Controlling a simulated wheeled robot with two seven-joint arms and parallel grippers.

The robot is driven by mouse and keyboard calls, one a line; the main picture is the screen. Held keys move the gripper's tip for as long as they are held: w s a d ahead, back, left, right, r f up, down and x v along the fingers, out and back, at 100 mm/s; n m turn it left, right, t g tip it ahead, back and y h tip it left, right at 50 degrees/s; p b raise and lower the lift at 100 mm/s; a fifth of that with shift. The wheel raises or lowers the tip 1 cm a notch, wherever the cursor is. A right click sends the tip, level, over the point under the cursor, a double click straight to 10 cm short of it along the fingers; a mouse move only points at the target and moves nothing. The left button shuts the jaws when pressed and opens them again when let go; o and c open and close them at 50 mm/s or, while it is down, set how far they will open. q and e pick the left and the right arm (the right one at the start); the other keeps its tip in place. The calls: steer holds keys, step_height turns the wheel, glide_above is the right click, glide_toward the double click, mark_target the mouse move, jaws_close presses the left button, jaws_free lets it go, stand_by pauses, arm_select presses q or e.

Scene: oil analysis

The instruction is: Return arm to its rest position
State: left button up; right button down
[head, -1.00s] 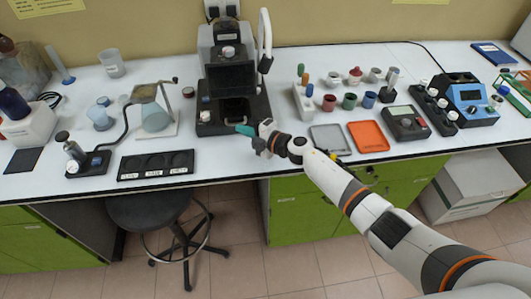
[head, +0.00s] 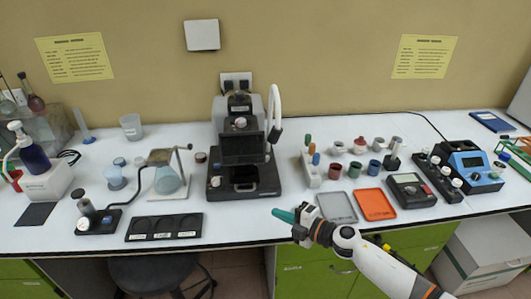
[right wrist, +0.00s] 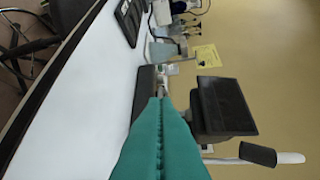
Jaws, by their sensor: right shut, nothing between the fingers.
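My right gripper (head: 283,215) has teal fingers and is at the front edge of the bench, in front of and to the right of the black and grey analysis machine (head: 243,150). Its fingers are pressed together with nothing between them. In the right wrist view the shut teal fingers (right wrist: 160,112) point along the bench, with the machine's dark screen (right wrist: 225,106) close on the right. My right arm reaches in from the lower right of the head view. My left gripper is not in view.
A grey tray (head: 338,207) and an orange tray (head: 376,204) lie right of my gripper. A black labelled holder (head: 164,228) lies left near the front edge. A stool (head: 160,274) stands below. Bare bench lies between holder and gripper.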

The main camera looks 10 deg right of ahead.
steer(key=s+d+f+m+g+h, duration=0.1)
steer(key=s+d+m+g+h, duration=0.2)
steer(key=s+m, duration=0.65)
steer(key=s+d+f+m+g+h, duration=0.2)
steer(key=s+d+m+h, duration=0.3)
steer(key=s, duration=0.8)
steer(key=s+d+f+m+g+h, duration=0.15)
steer(key=s+m+h, duration=0.25)
steer(key=s+m, duration=0.65)
step_height(320, 180, down, 26)
steer(key=s+n+g+b, duration=0.1)
steer(key=s+n+g, duration=0.1)
steer(key=s+d+f, duration=0.1)
steer(key=s+f, duration=0.7)
steer(key=f, duration=0.1)
steer(key=s+d+f+g+b, duration=0.1)
steer(key=s+d+f, duration=0.1)
steer(key=s+f, duration=0.6)
steer(key=shift+s+d+f, duration=0.3)
steer(key=shift+s+f, duration=0.1)
steer(key=shift+f, duration=0.15)
